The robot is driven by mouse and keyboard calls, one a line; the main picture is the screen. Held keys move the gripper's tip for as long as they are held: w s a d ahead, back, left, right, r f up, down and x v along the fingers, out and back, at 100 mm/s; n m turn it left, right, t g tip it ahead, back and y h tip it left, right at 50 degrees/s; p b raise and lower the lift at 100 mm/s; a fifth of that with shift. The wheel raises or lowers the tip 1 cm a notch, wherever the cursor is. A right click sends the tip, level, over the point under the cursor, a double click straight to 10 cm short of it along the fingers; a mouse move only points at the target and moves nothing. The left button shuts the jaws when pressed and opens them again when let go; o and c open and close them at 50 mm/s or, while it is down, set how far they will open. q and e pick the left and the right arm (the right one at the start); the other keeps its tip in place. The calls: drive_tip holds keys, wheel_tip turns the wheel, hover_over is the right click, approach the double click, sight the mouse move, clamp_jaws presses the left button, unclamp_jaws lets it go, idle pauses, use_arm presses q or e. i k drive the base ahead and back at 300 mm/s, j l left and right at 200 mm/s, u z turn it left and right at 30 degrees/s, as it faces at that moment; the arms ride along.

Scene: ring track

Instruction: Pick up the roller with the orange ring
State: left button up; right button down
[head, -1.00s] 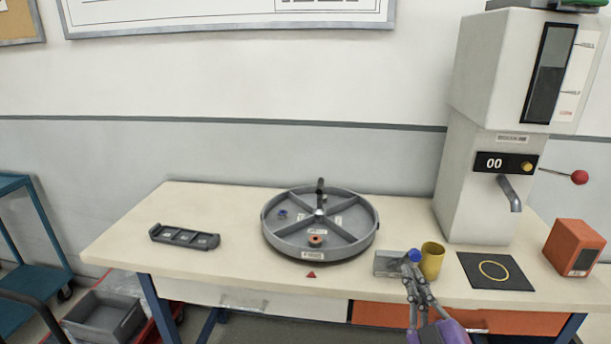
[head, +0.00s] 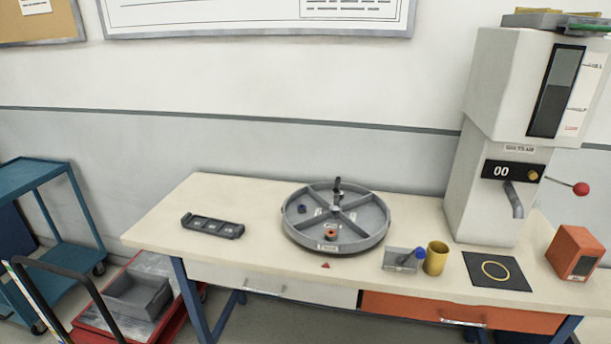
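The round grey ring track (head: 335,244) stands on the workbench, split by spokes into compartments. A roller with an orange ring (head: 331,234) is in the front compartment, near a white label. A roller with a blue ring (head: 302,209) is in the left compartment. A dark upright piece (head: 337,184) stands at the back of the track. Neither of my grippers shows in the head view now.
A dark tray (head: 212,226) lies left of the track. The bench's front left is clear.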

sight(330, 235)
drive_tip(key=i+l, duration=0.1)
drive_tip(key=l, duration=0.3)
drive_tip(key=i+l, duration=0.15)
drive_tip(key=l, duration=0.25)
drive_tip(key=i+l, duration=0.1)
drive_tip(key=l, duration=0.3)
